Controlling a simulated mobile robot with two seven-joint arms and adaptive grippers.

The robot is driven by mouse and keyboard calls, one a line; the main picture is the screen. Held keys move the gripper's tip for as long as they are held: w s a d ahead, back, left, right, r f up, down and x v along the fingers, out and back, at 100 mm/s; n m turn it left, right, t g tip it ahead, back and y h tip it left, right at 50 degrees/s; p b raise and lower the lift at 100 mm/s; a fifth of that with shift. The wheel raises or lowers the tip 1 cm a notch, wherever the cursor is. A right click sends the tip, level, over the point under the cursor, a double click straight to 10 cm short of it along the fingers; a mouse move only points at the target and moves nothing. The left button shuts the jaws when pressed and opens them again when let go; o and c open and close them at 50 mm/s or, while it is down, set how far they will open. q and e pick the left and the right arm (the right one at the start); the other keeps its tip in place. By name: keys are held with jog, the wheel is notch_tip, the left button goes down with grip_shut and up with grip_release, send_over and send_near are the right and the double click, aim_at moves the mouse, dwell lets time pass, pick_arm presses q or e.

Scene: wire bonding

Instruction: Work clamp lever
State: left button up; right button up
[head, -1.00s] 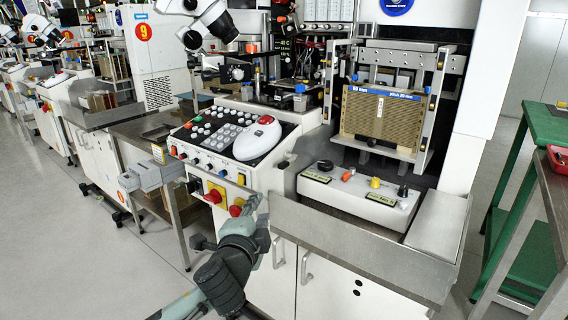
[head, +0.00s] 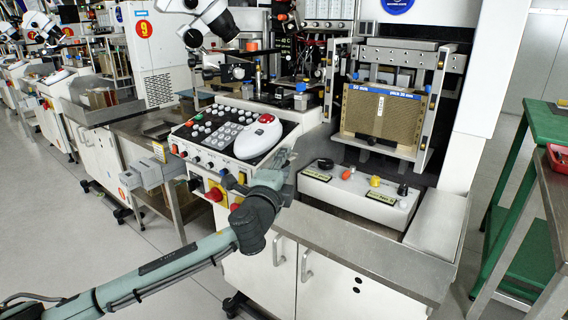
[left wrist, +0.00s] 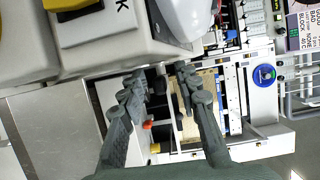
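My left gripper (head: 287,160) reaches in from the left over the front edge of the white machine, beside the white mouse-shaped control (head: 259,137). In the left wrist view the two fingers (left wrist: 158,75) are spread apart with nothing held between them. I cannot tell for certain which part is the work clamp lever. The work stage (head: 296,101) lies behind the gripper, with small blue and metal parts on it too small to make out. My right gripper is not in view.
A white control box with an orange knob (head: 347,174) and a yellow knob (head: 375,182) stands right of the gripper. Behind it is a brown magazine (head: 380,115) in a metal frame. Red and yellow switches (head: 215,193) sit on the front panel below.

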pick_arm(q)
grip_shut()
